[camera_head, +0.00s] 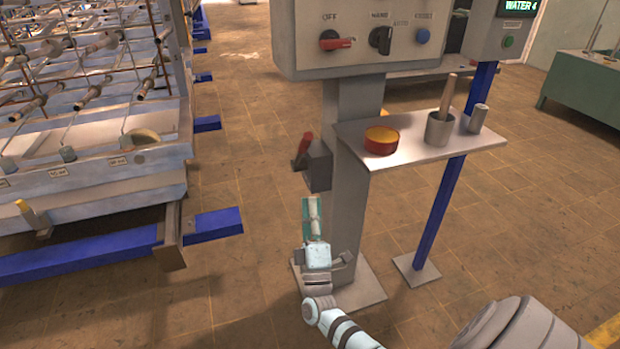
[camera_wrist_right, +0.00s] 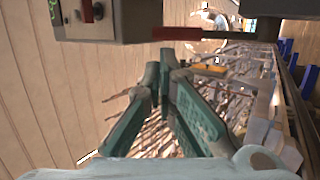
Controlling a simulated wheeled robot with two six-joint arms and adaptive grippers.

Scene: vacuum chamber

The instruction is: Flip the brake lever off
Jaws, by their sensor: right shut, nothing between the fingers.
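The brake lever (camera_head: 303,150) is a red handle on a grey box (camera_head: 318,166) at the left side of the grey pedestal. In the head view it slants upward. My right gripper (camera_head: 312,203) is below the lever and its box, apart from them. Its teal fingers are shut and empty. In the right wrist view the fingertips (camera_wrist_right: 166,62) come together, with a red bar (camera_wrist_right: 190,33) just above them; it looks like the lever. My left gripper is not in view.
A control panel (camera_head: 365,22) with a red switch (camera_head: 335,41) tops the pedestal. A shelf (camera_head: 400,155) on its right bears an orange-topped tin (camera_head: 381,140) and a mortar with pestle (camera_head: 440,127). A machine frame (camera_head: 100,180) stands left. Floor between is clear.

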